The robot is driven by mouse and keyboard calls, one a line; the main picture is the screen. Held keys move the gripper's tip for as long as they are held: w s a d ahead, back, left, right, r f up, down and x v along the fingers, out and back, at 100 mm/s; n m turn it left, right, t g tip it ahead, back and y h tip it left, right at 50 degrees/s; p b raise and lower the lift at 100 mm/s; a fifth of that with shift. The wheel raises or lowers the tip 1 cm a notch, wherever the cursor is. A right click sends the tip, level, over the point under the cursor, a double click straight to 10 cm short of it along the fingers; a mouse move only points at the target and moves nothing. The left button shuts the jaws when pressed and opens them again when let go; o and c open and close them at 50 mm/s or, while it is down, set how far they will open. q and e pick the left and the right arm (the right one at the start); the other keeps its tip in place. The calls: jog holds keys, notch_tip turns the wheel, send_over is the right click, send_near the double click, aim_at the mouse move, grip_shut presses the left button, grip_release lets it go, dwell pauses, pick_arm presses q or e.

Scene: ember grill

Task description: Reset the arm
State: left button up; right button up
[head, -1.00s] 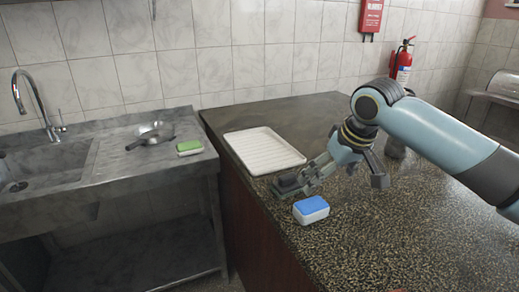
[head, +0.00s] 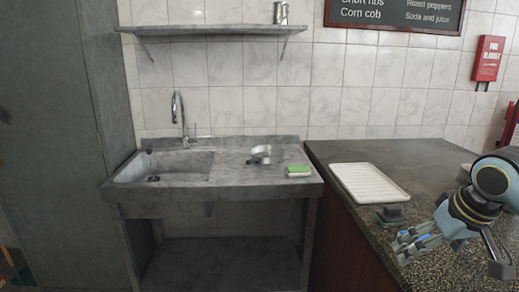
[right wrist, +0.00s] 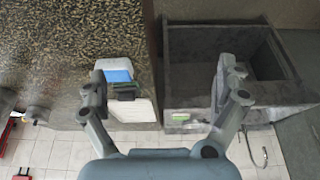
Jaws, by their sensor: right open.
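My right gripper (head: 418,243) is in the lower right of the head view, above the granite counter. It is open and empty; its two fingers stand wide apart in the right wrist view (right wrist: 163,85). A dark block-like item (head: 393,214) sits on the counter by the front corner of the white tray (head: 368,184), apart from the fingers. In the right wrist view the dark item (right wrist: 124,92) lies near the left finger, beside a blue-topped white sponge (right wrist: 117,76). In the head view the gripper mostly covers that sponge. My left gripper is not in view.
A wall shelf (head: 212,29) hangs above. The tray is empty.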

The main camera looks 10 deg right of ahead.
jog(key=s+a+f+n, duration=0.1)
jog(key=s+a, duration=0.5)
jog(key=s, duration=0.4)
jog(key=s+a+f+n, duration=0.1)
jog(key=s+a, duration=0.6)
jog(key=s, duration=0.3)
notch_tip(320, 180, down, 36)
jog(key=s+d+f+g+b, duration=0.1)
jog(key=s+d+g+b, duration=0.15)
jog(key=b, duration=0.75)
pick_arm(q)
notch_tip(320, 180, down, 19)
jog(key=b, duration=0.9)
jog(key=shift+d, duration=0.25)
pick_arm(e)
jog(key=s+f, duration=0.9)
jog(key=f, duration=0.3)
jog(key=s+d+f+g, duration=0.1)
jog(key=s+f, duration=0.8)
jog(key=f, duration=0.3)
jog(key=shift+s, duration=0.15)
pick_arm(q)
jog(key=shift+r, duration=0.1)
pick_arm(e)
jog(key=shift+d, duration=0.1)
